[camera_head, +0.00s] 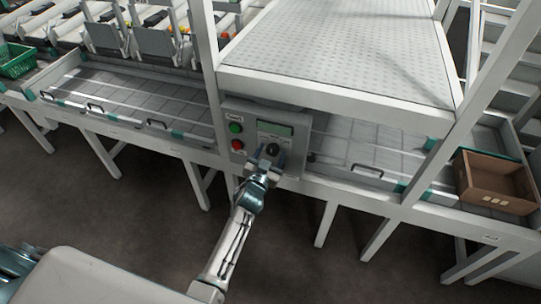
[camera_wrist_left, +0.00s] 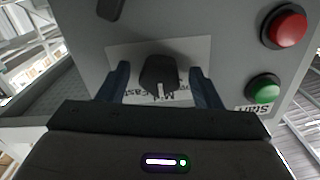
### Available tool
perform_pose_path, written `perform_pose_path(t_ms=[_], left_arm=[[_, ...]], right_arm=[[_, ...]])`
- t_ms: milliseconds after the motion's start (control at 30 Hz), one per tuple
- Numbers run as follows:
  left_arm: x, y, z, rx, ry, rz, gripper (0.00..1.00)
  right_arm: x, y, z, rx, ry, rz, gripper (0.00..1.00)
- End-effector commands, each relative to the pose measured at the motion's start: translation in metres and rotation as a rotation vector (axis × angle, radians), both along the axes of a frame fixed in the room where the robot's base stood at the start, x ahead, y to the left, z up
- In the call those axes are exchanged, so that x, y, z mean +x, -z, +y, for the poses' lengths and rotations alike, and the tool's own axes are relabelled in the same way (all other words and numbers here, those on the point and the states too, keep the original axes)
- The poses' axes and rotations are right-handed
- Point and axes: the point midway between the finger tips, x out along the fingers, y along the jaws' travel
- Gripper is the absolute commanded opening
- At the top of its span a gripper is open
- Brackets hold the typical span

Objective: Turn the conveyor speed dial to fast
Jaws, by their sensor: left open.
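The speed dial (camera_head: 273,149) is a dark knob on the front of the grey control box (camera_head: 296,158). In the left wrist view the dial (camera_wrist_left: 158,74) sits on a white label (camera_wrist_left: 120,56), with its white pointer mark toward the bottom of that picture. Part of the label's lettering, including "Fast", shows near the pointer; the rest is hidden. My left gripper (camera_head: 268,161) is open, and its two blue fingers (camera_wrist_left: 161,84) stand on either side of the dial with visible gaps. My right gripper is not in view.
Conveyor trays run left and right of the box. A brown carton (camera_head: 497,180) stands at right, a green crate (camera_head: 17,61) at far left.

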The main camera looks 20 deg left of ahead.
Motion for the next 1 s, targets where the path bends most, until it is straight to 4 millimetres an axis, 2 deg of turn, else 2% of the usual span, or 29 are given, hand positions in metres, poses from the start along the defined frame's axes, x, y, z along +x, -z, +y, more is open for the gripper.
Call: perform_pose_path(t_ms=[233, 467, 767, 1000], left_arm=[[0.001, 0.000, 0.000, 0.000, 0.000, 0.001, 0.59], [0.001, 0.000, 0.000, 0.000, 0.000, 0.001, 0.14], [0.000, 0.000, 0.000, 0.031, 0.000, 0.000, 0.14], [0.000, 0.000, 0.000, 0.156, 0.000, -0.004, 0.14]], right_arm=[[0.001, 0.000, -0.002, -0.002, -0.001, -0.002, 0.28], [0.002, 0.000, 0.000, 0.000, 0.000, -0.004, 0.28], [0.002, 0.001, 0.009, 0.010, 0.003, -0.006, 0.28], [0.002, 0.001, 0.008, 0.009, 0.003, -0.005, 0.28]])
